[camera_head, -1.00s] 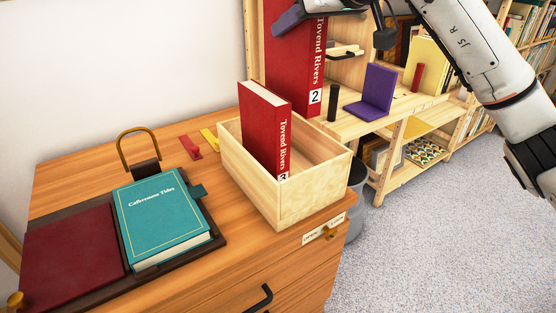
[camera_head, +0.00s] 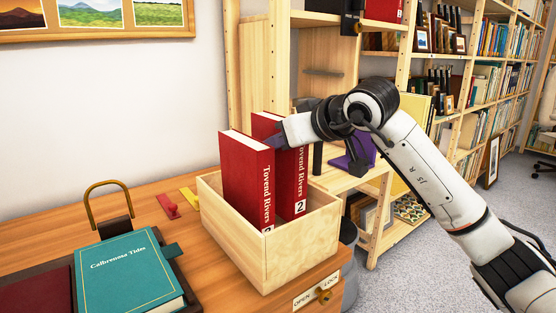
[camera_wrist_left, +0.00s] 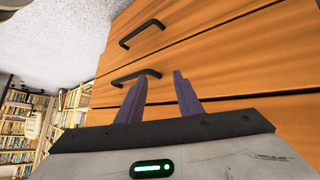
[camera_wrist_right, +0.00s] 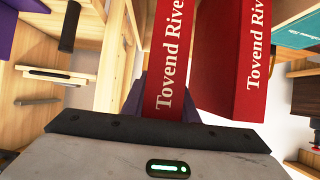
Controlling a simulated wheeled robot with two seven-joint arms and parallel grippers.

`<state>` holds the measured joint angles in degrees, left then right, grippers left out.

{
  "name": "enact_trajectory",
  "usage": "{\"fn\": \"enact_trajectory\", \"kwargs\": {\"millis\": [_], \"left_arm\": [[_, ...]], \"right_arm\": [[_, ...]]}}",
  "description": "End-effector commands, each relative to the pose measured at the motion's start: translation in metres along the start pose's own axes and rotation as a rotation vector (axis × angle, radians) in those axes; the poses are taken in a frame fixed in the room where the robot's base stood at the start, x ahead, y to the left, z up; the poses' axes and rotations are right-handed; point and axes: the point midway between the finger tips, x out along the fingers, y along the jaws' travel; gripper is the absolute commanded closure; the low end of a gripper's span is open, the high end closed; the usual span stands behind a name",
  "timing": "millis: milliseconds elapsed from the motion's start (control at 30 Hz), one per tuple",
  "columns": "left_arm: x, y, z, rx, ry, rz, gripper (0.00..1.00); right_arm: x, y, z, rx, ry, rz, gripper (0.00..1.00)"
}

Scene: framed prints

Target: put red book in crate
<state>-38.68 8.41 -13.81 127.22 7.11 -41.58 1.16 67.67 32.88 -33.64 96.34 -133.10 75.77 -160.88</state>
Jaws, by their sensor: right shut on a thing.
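The light wooden crate (camera_head: 298,250) stands on the orange-brown desk. A red book "Tovend Rivers" (camera_head: 246,182) stands upright in its left part; its number is partly hidden. A second red book, marked 2 (camera_head: 292,185), stands upright beside it, its lower end hidden behind the crate wall. My right gripper (camera_head: 283,138) is shut on the upper part of book 2. The right wrist view shows book 2 (camera_wrist_right: 172,55) between the fingers and the other red book (camera_wrist_right: 236,55) beside it. My left gripper (camera_wrist_left: 157,88) is open and empty before the desk drawers.
A teal book (camera_head: 128,268) lies on a dark tray at the left, beside a brass-coloured hoop (camera_head: 108,192). Red (camera_head: 168,205) and yellow (camera_head: 189,197) pieces lie behind the crate. A shelf with a purple bookend (camera_head: 354,152) stands behind my right arm.

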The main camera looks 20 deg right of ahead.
Motion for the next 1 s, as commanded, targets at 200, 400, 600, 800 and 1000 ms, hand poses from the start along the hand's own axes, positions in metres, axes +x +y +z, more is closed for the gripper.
{"fn": "enact_trajectory", "kwargs": {"millis": [200, 400, 600, 800, 1000], "left_arm": [[0.006, 0.002, 0.001, 0.009, -0.019, 0.013, 0.67], [0.006, 0.002, 0.001, 0.009, -0.020, 0.013, 0.67], [0.007, 0.002, 0.002, 0.009, -0.026, 0.015, 0.67], [0.007, 0.003, 0.002, 0.010, -0.025, 0.015, 0.67], [0.005, 0.002, -0.002, 0.010, -0.014, 0.013, 0.67]], "right_arm": [[0.011, 0.000, 0.020, 0.001, 0.006, -0.001, 1.00], [0.011, 0.000, 0.019, 0.000, 0.006, 0.000, 1.00], [0.013, 0.000, 0.023, 0.001, -0.002, 0.000, 0.57], [0.013, 0.000, 0.023, 0.001, -0.002, 0.000, 0.55], [0.007, 0.000, 0.021, 0.000, -0.001, 0.001, 0.55]]}}
